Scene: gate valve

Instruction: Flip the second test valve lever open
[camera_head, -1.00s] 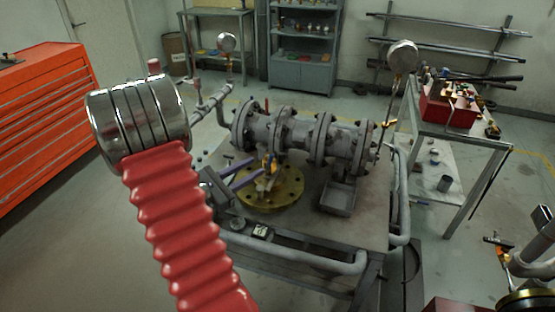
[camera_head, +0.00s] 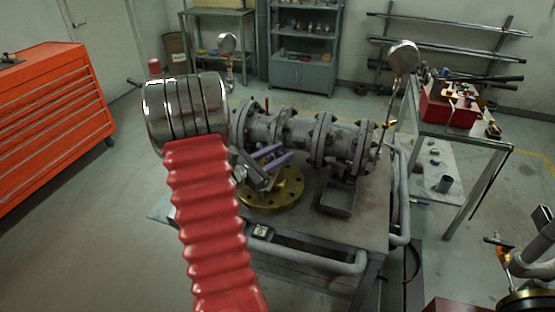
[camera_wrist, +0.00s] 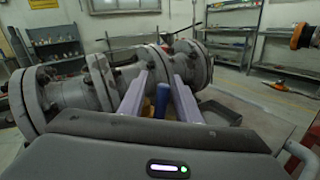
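The grey flanged valve and pipe assembly (camera_head: 300,135) lies across the steel bench. A small yellow lever-like part (camera_head: 388,124) sits at its right end, below a round gauge (camera_head: 403,56). A thin red part (camera_head: 266,104) rises near the left flanges. My gripper (camera_head: 280,157) has two purple fingers, held above the brass flanged disc (camera_head: 285,195) in front of the pipe. In the wrist view, the fingers (camera_wrist: 160,88) are spread apart, with a blue upright handle (camera_wrist: 162,101) showing between them. I cannot tell whether they touch it. Its base is hidden.
A grey open tray (camera_head: 338,198) stands right of the brass disc. A bent pipe rail (camera_head: 310,258) runs along the bench front. A second gauge (camera_head: 227,43) stands at the left end. A side table with a red toolbox (camera_head: 450,108) is at right.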

